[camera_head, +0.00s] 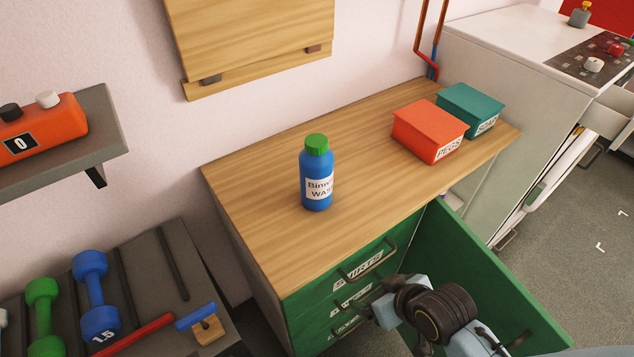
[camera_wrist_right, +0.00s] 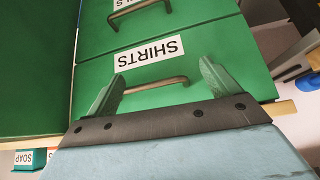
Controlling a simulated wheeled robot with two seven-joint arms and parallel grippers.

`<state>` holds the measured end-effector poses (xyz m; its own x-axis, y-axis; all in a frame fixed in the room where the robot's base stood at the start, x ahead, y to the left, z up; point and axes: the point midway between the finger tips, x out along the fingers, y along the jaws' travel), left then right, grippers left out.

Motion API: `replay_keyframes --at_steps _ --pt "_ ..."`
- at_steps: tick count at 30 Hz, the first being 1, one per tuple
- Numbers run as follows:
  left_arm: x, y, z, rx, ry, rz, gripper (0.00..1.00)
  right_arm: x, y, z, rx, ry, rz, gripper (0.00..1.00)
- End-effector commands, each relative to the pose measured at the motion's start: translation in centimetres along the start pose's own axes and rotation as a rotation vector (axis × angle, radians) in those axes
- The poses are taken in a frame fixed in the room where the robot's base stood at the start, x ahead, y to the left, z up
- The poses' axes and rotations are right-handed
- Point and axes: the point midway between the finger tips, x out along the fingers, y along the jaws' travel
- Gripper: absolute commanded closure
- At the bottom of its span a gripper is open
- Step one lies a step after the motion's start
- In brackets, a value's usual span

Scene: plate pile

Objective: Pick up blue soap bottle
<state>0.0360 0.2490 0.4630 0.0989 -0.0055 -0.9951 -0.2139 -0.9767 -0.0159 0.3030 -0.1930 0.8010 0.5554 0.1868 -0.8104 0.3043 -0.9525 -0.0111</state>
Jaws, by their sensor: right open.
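The blue soap bottle (camera_head: 314,176) with a green cap and a white label stands upright on the wooden top of the green drawer cabinet (camera_head: 262,208). My right gripper (camera_head: 378,312) is low in front of the drawer fronts, below and to the right of the bottle. In the right wrist view my right gripper (camera_wrist_right: 160,88) is open, with nothing between its fingers. The drawer front labelled SHIRTS (camera_wrist_right: 150,53) and its handle (camera_wrist_right: 150,86) show beyond the fingertips. The bottle is not visible in the wrist view. My left gripper is not in view.
A red-orange box labelled PEGS (camera_head: 430,128) and a teal box (camera_head: 470,106) stand at the right of the top. An open green door (camera_head: 470,262) stands beside my right arm. The top around the bottle is clear.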

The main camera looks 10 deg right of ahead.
Motion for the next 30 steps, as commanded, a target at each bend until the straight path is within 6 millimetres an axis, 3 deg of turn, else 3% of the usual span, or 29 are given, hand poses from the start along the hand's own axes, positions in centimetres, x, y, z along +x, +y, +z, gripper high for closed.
replay_keyframes --at_steps 1,6,11,21,25,30 --pt "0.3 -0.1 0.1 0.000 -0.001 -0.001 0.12 -0.8 -0.1 -3.0 -0.037 0.105 -0.023 0.12" --pt "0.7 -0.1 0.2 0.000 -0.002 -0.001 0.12 -4.9 -1.8 -10.9 -0.122 0.410 -0.122 0.12" --pt "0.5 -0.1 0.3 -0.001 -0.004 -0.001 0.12 -4.6 -1.4 -13.5 -0.129 0.554 -0.151 0.12" --pt "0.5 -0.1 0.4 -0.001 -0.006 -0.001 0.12 -6.4 1.0 -19.1 -0.116 0.884 -0.181 0.12" --pt "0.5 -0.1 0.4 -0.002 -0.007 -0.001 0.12 -6.7 1.5 -20.1 -0.107 0.936 -0.179 0.12" --pt "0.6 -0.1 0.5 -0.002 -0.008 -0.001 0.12 -5.4 1.1 -22.2 -0.105 0.948 -0.179 0.12"
